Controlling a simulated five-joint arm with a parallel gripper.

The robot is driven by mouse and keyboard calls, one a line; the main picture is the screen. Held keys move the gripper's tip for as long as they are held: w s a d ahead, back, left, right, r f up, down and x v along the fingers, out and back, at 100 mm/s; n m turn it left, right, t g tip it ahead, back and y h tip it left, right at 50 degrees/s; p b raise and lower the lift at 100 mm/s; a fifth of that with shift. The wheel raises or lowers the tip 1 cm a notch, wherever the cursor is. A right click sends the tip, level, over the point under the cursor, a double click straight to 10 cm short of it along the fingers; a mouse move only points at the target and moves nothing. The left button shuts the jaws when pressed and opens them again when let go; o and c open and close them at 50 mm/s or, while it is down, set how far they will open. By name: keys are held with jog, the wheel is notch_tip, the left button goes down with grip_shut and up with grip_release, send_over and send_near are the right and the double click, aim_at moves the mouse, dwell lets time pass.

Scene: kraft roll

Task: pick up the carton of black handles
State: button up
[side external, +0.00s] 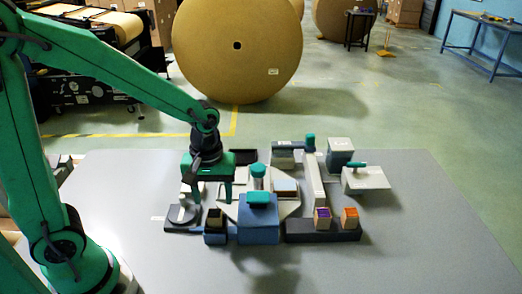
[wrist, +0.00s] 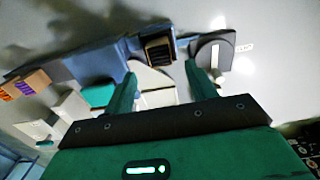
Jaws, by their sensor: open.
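A small tan carton (side external: 214,217) with dark contents, which look like the black handles, sits in a blue holder (side external: 215,238) at the front left of the fixture. In the wrist view the carton (wrist: 160,50) shows dark bars inside and lies just beyond the fingertips, between their lines. My gripper (side external: 213,199) is open and empty, pointing down above the fixture, a little behind the carton. In the wrist view my gripper's (wrist: 161,71) two green fingers are spread apart with nothing between them.
A purple-topped carton (side external: 322,218) and an orange-topped carton (side external: 350,218) stand in a dark tray (side external: 300,232) to the right. A blue block with a green top (side external: 258,218) stands right beside the carton's holder. A round dark part (side external: 181,215) is on its left. The table front is clear.

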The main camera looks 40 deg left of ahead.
aim_at(215, 212)
jog(key=shift+s+f, duration=0.1)
jog(key=shift+f, duration=2.5)
jog(key=shift+c, duration=0.3)
jog(key=c, duration=1)
